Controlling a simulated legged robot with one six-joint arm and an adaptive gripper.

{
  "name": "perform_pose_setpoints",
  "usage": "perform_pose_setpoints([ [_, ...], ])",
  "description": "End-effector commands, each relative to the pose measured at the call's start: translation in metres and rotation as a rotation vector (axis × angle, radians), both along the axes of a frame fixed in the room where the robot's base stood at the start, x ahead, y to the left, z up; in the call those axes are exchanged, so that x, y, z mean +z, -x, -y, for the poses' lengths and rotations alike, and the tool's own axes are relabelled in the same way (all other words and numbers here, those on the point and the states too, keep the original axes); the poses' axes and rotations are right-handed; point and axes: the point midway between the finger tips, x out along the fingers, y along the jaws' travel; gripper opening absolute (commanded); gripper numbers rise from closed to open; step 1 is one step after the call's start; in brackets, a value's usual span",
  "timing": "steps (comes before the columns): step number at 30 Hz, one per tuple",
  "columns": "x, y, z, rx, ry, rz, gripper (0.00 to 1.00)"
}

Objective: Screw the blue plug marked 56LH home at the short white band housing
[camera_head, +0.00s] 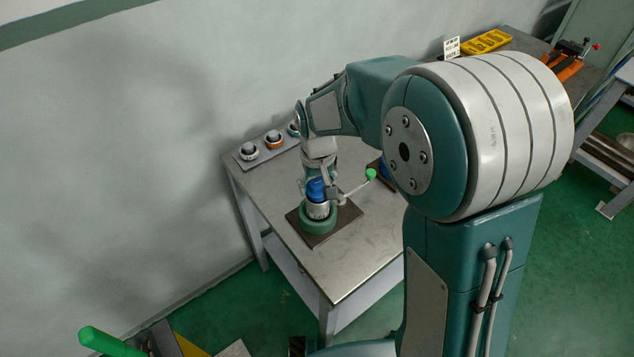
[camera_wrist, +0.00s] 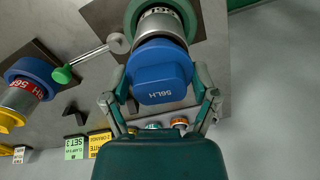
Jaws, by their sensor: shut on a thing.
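The blue plug marked 56LH (camera_wrist: 160,80) is in the middle of the wrist view, its square head toward the camera. My gripper (camera_wrist: 161,88) has a finger on each side of that head and is shut on it. The plug also shows in the head view (camera_head: 316,188), upright over a silver housing (camera_head: 318,210) clamped in a green vise (camera_head: 318,224). The housing (camera_wrist: 161,14) shows just beyond the plug in the wrist view. The plug is in line with the housing's mouth; how deep its thread sits is hidden.
A vise handle with a green knob (camera_head: 371,174) sticks out right of the housing. A second housing with a red band (camera_wrist: 22,99) lies left in the wrist view. A rack (camera_head: 266,147) with several plugs stands along the wall. The table (camera_head: 350,262) is clear in front.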

Motion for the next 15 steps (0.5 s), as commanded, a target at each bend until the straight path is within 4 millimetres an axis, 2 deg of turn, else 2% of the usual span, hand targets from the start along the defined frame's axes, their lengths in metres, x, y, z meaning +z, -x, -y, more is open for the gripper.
perform_pose_setpoints([
  [15,-0.011,0.000,0.000,0.000,0.000,-0.001,0.30],
])
